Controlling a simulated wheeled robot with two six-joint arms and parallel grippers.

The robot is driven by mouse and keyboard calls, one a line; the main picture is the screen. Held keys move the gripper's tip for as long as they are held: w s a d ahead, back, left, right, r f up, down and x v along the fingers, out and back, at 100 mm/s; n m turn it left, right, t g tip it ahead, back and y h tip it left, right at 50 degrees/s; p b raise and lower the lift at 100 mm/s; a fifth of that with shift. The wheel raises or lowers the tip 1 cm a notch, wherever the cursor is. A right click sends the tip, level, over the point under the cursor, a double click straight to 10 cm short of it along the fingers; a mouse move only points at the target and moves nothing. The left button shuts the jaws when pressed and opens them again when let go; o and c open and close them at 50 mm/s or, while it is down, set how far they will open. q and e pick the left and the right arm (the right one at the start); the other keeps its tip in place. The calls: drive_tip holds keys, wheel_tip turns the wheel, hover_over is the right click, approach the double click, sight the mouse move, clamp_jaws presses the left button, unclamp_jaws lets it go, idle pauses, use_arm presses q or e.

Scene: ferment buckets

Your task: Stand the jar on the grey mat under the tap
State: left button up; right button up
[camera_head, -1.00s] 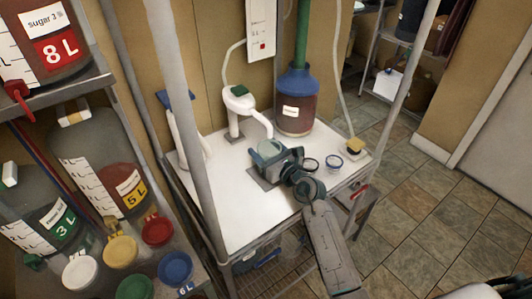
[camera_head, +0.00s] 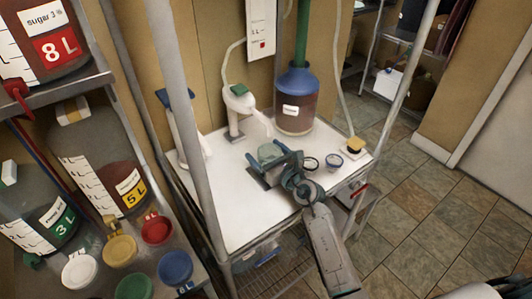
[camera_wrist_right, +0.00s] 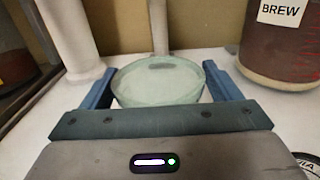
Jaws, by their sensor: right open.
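The jar (camera_head: 269,152), of pale green glass, stands upright at the grey mat (camera_head: 254,170) on the white table. The arm and jar hide most of the mat, so I cannot tell whether the whole base is on it. The white tap (camera_head: 238,100) with a green top stands just behind, its spout above the jar's far side. My right gripper (camera_head: 274,160) is open, one finger on each side of the jar. In the right wrist view the jar (camera_wrist_right: 160,82) sits between the blue fingers with small gaps visible. My left gripper is out of view.
A large blue-topped bottle of red-brown liquid (camera_head: 295,112) stands behind right of the jar. A dark ring (camera_head: 311,163), a small round lid (camera_head: 334,161) and a yellow-topped block (camera_head: 354,145) lie right. A grey post (camera_head: 187,130) rises at the left.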

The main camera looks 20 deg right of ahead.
drive_tip(key=b+v, duration=0.1)
drive_tip(key=v, duration=0.9)
drive_tip(key=shift+s+d, duration=0.15)
drive_tip(key=shift+s, duration=0.25)
drive_tip(key=shift+s+d+r+b, duration=0.2)
drive_tip(key=shift+s+b, duration=0.1)
drive_tip(key=shift+s, duration=0.25)
